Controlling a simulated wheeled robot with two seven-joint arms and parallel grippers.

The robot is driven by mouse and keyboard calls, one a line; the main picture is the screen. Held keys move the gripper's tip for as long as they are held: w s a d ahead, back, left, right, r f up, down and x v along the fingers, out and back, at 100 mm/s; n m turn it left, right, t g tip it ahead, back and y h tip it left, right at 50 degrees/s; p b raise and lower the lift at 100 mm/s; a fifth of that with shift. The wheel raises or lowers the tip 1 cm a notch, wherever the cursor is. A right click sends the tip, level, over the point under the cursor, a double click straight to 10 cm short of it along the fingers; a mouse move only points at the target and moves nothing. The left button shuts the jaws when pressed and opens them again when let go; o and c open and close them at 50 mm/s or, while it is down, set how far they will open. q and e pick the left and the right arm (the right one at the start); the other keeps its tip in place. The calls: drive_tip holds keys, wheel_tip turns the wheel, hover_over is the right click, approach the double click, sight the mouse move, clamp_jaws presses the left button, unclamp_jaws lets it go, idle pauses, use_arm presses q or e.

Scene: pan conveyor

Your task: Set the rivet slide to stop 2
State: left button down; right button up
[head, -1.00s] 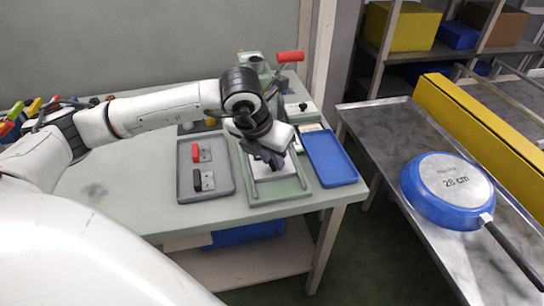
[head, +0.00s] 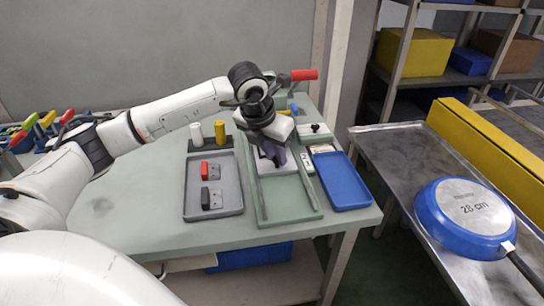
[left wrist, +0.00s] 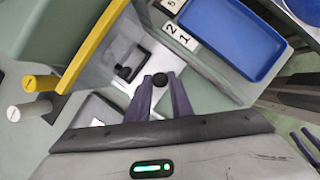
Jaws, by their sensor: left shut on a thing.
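The rivet slide is a pale plate (head: 277,168) with a round black knob (left wrist: 160,80), in a long green frame (head: 290,211) on the bench. My left gripper (head: 272,153) reaches down over the plate in the head view. In the left wrist view its two purple fingers (left wrist: 160,88) close on the black knob. White number labels run along the frame's right side; 2 (left wrist: 172,29) and 1 (left wrist: 184,39) are readable in the wrist view. The stop where the slide sits cannot be told.
A grey tray (head: 228,208) with a red and a black piece lies left of the frame. A blue tray (head: 342,182) lies right. A red-handled device (head: 304,75) stands behind. A blue pan (head: 459,230) lies upside down on the metal conveyor. The bench's left front is clear.

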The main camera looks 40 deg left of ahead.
use_arm(q)
drive_tip(key=c, duration=1.6)
unclamp_jaws()
drive_tip(key=v, duration=1)
drive_tip(key=shift+s+r, duration=0.1)
drive_tip(key=shift+r, duration=0.1)
